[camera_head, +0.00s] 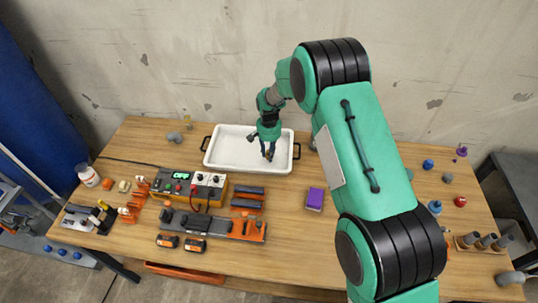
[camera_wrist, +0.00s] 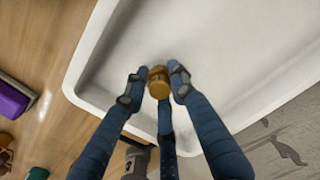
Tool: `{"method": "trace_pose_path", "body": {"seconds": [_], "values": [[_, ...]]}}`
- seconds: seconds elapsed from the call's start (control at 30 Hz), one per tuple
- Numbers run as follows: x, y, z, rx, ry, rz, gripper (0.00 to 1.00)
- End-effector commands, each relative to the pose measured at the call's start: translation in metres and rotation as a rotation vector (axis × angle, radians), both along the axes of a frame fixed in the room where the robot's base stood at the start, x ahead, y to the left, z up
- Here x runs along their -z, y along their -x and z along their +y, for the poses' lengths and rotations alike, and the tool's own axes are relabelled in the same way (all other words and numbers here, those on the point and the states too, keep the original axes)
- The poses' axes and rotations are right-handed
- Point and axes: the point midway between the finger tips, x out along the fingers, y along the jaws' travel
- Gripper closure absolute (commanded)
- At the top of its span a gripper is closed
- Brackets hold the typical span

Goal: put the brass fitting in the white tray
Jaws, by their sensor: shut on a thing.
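The white tray (camera_head: 226,152) lies at the back middle of the wooden table, with dark handles at its ends. My gripper (camera_head: 268,155) is over the tray's inside, pointing down. In the wrist view my gripper (camera_wrist: 159,80) is shut on the brass fitting (camera_wrist: 159,83), a small yellow-brown piece between the fingertips. The white tray (camera_wrist: 230,50) fills much of the wrist view behind it. The fitting is over the tray's inside; I cannot tell whether it touches the floor of the tray. In the head view the fitting is too small to make out clearly.
A purple box (camera_head: 315,199) stands on the table right of the tray's front. A control box with switches (camera_head: 205,185) and orange tools (camera_head: 245,228) lie in front of the tray. A concrete wall (camera_head: 180,60) rises behind. Bare table lies around the purple box.

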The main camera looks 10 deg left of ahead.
Motion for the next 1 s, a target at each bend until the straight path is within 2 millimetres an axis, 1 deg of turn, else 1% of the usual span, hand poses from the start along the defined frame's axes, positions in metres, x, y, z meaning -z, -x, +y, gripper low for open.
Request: {"method": "trace_pose_path", "body": {"seconds": [0.5,0.53,0.6,1.0], "values": [[0.0064,-0.0002,0.0002,0.0,0.0,-0.001,1.0],[0.006,-0.0002,0.0001,0.0,0.0,-0.001,0.69],[0.0059,-0.0002,0.0001,0.0,0.0,-0.001,0.56],[0.003,-0.0004,0.0002,0.0,-0.001,-0.001,0.56]]}}
